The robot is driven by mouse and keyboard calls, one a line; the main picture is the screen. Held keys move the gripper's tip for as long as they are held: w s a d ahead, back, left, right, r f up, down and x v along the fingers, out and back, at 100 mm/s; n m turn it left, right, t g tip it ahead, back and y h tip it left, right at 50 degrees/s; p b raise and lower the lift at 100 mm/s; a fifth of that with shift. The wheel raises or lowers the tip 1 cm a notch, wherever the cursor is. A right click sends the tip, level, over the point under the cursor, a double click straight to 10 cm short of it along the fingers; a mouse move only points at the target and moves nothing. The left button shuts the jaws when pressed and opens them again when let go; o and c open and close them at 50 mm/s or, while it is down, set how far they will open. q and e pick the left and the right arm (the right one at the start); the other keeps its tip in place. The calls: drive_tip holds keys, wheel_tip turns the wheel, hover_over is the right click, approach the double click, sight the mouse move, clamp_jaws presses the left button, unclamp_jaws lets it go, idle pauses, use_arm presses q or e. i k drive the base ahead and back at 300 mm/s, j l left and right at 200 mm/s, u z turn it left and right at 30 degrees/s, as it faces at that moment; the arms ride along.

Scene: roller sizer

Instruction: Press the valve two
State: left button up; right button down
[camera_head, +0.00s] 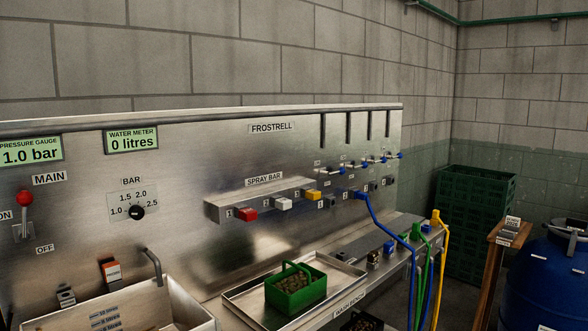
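The spray bar (262,196) sticks out of the steel panel in the middle of the view, under a "SPRAY BAR" label. Coloured blocks line its front: a red block (247,215) at the left end, then a white block (283,204), then a yellow block (313,195). Small number labels sit beside them. The white block is second from the left; its digit is too small to read surely. Further right are small dark blocks and a blue fitting (359,195) with a blue hose. Neither of my grippers is in view.
A green basket (295,287) with dark contents stands on a steel tray (243,296) below the bar. A sink (185,290) is at lower left. The red-knobbed lever (25,200) labelled MAIN is up. Hoses hang at right, near green crates (476,205) and a blue barrel (548,278).

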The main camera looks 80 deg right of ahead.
sight(364, 164)
drive_tip(key=z, duration=3.05)
drive_tip(key=i+l+u, duration=0.15)
drive_tip(key=u, duration=0.3)
drive_tip(key=i+l+u, duration=0.1)
drive_tip(key=u, duration=0.35)
drive_tip(key=l+u, duration=0.45)
drive_tip(key=i+l+u, duration=0.3)
drive_tip(key=l, duration=1.25)
drive_tip(key=k+l+u, duration=0.1)
drive_tip(key=l+u, duration=0.15)
drive_tip(key=l, duration=1.25)
